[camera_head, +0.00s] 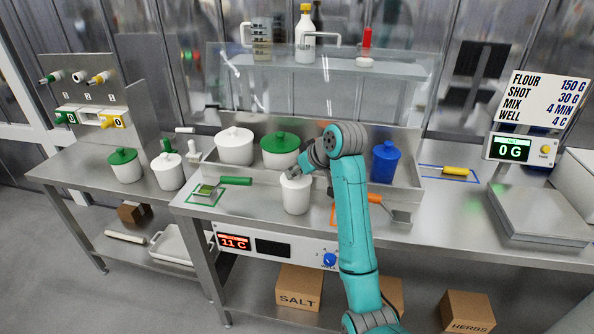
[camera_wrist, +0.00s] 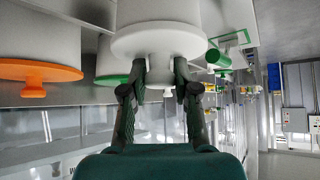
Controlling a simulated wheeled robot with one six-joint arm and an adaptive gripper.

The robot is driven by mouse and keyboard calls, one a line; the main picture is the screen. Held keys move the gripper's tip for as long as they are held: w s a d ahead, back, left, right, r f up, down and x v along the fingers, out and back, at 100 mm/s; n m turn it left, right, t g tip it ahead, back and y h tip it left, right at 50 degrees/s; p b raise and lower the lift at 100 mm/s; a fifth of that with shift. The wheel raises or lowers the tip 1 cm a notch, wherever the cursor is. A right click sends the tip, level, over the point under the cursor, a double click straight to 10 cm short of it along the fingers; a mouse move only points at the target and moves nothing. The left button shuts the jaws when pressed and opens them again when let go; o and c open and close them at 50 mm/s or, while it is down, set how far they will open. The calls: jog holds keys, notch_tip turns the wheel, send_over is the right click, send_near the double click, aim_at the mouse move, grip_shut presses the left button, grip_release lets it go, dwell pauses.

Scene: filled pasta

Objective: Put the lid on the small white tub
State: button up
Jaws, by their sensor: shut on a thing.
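The small white tub (camera_head: 296,200) stands upright at the front of the steel bench; its wall also shows in the wrist view (camera_wrist: 150,12). A white round lid (camera_wrist: 165,41) lies across the tub's mouth in the wrist view, at or very near the rim. I cannot tell whether it is fully seated. My gripper (camera_head: 294,174) is right over the tub, pointing down. In the head view my gripper covers much of the lid.
Behind stand a large white tub (camera_head: 234,147), a green-lidded tub (camera_head: 280,151) and a blue tub (camera_head: 385,163). An orange lid (camera_wrist: 40,72) shows in the wrist view. A green-handled tool (camera_head: 235,181) lies left, a scraper (camera_head: 400,216) right. A glass shelf (camera_head: 320,68) spans the back.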

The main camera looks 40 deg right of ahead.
jog(key=o, duration=1.6)
jog(key=shift+r, duration=3.5)
grip_shut()
jog(key=shift+f, duration=1)
jog(key=shift+f, duration=0.3)
